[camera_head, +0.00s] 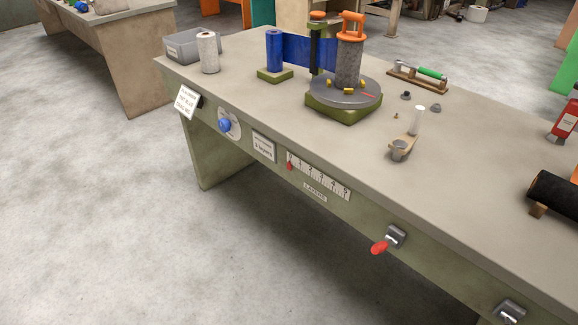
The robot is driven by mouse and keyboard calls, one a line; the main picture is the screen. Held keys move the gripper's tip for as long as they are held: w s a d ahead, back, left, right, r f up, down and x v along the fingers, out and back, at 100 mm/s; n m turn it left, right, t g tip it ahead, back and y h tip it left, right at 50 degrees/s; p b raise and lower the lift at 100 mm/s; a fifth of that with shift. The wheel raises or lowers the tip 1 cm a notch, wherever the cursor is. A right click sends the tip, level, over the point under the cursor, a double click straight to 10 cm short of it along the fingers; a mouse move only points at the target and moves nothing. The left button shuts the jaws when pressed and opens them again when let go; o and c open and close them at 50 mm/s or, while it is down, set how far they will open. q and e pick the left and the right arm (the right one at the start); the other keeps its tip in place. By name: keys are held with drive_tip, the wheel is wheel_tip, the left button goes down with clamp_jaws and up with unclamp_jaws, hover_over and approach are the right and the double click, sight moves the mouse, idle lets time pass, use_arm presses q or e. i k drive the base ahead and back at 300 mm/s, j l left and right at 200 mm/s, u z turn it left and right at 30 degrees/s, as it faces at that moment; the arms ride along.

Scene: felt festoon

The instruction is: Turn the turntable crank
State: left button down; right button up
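The turntable (325,96) is a round grey plate on a green base, near the back of the workbench. A grey speckled cylinder with an orange handled top (348,60) stands upright on it. The crank (408,138) lies to the right of the turntable, toward the front of the bench. Neither of my grippers is in view, and nothing touches the crank.
A blue band (297,52) spans from a blue roll (274,51) to the cylinder, passing a dark green post. A red-handled lever (381,246) juts from the bench front. A black roll (556,194) lies at the right. The bench top (470,165) around the crank is mostly clear.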

sight(401, 146)
drive_tip(key=k+l, duration=0.1)
drive_tip(key=l, duration=0.3)
drive_tip(key=k+l+u, duration=0.15)
drive_tip(key=l, duration=0.25)
drive_tip(key=k+l, duration=0.1)
drive_tip(key=l, duration=0.3)
drive_tip(key=k+l+u, duration=0.15)
drive_tip(key=l, duration=0.25)
drive_tip(key=k+l, duration=0.15)
drive_tip(key=l, duration=0.2)
drive_tip(key=k+l+u, duration=0.15)
drive_tip(key=l, duration=0.25)
drive_tip(key=k+l, duration=0.2)
drive_tip(key=l, duration=0.15)
drive_tip(key=i+j+z, duration=0.1)
drive_tip(key=j+z, duration=0.5)
drive_tip(key=z, duration=0.2)
drive_tip(key=j+z, duration=0.4)
